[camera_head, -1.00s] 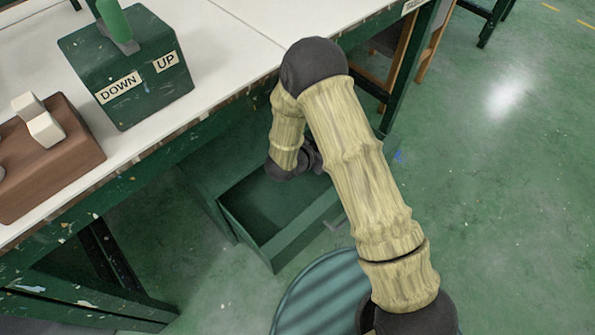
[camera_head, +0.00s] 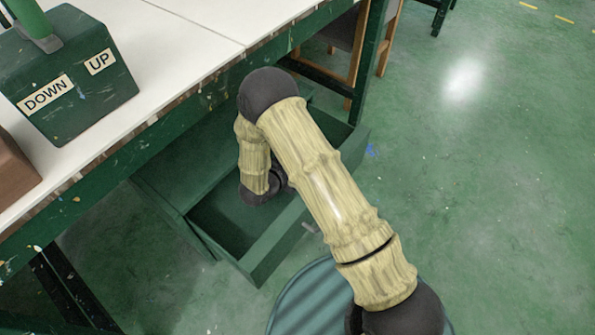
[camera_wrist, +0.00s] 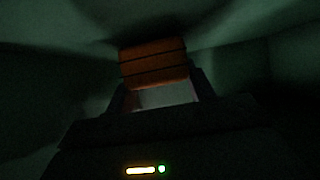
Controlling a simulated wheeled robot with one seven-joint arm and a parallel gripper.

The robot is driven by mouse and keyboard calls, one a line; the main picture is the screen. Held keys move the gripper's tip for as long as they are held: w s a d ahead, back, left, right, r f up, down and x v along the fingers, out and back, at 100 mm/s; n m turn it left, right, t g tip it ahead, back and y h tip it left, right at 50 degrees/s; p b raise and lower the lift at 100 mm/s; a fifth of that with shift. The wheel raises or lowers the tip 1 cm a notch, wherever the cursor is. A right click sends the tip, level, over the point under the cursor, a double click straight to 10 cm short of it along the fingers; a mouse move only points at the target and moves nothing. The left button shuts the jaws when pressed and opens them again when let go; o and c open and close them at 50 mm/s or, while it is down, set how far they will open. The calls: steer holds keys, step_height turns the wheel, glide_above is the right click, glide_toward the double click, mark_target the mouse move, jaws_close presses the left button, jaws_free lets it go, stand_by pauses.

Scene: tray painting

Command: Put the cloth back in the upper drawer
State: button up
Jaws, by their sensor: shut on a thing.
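An open green drawer (camera_head: 279,246) stands out from under the workbench in the head view. My arm reaches down into it or just over it, and the arm's own links hide my gripper there. In the dark wrist view my gripper (camera_wrist: 158,88) is shut on an orange-brown thing with dark stripes, which I take to be the cloth (camera_wrist: 154,62). A pale patch shows between the fingers below it. Dim green surfaces lie around. I cannot tell whether the cloth touches the drawer floor.
The white-topped workbench (camera_head: 165,50) carries a green box marked UP and DOWN (camera_head: 70,85) with a green lever. A brown block (camera_head: 14,172) lies at its left. A ribbed blue-green round thing (camera_head: 308,300) is below the drawer. The floor at right is clear.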

steer(key=shift+f, duration=0.3)
steer(key=o, duration=1.2)
